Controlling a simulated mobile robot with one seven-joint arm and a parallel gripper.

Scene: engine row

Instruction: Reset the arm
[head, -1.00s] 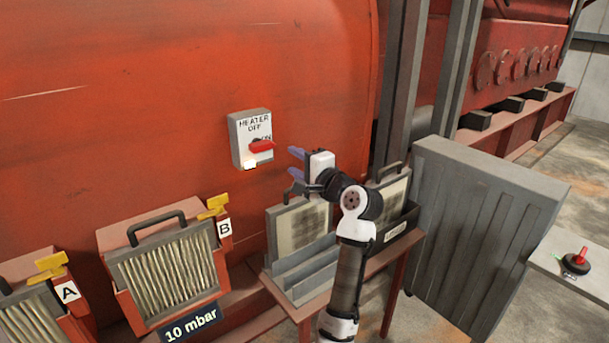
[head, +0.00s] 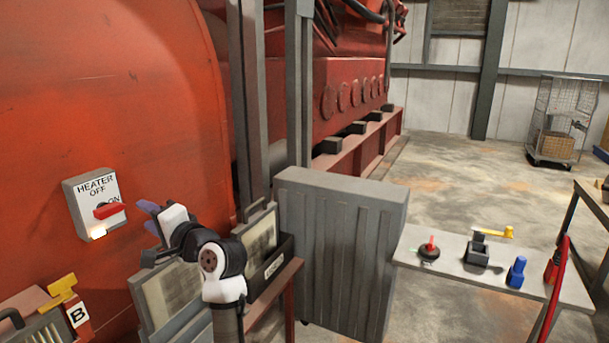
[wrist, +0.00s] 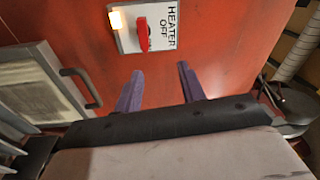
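My gripper (head: 148,217) is at the left of the head view, in front of the red engine housing and just right of the heater switch. In the wrist view its two purple fingers (wrist: 160,90) stand apart with nothing between them. The heater switch (head: 93,201) is a grey-white box with a red handle and a lit lamp at its lower edge. It also shows in the wrist view (wrist: 143,28), beyond the fingertips and apart from them. My arm rises from the bottom of the head view and is bent at the wrist.
Filter panels (head: 168,290) stand on a red stand below my gripper. A grey ribbed cabinet (head: 335,250) stands right of the arm. A light table (head: 460,262) holds several small items. A wire cage trolley (head: 563,118) is at the far right.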

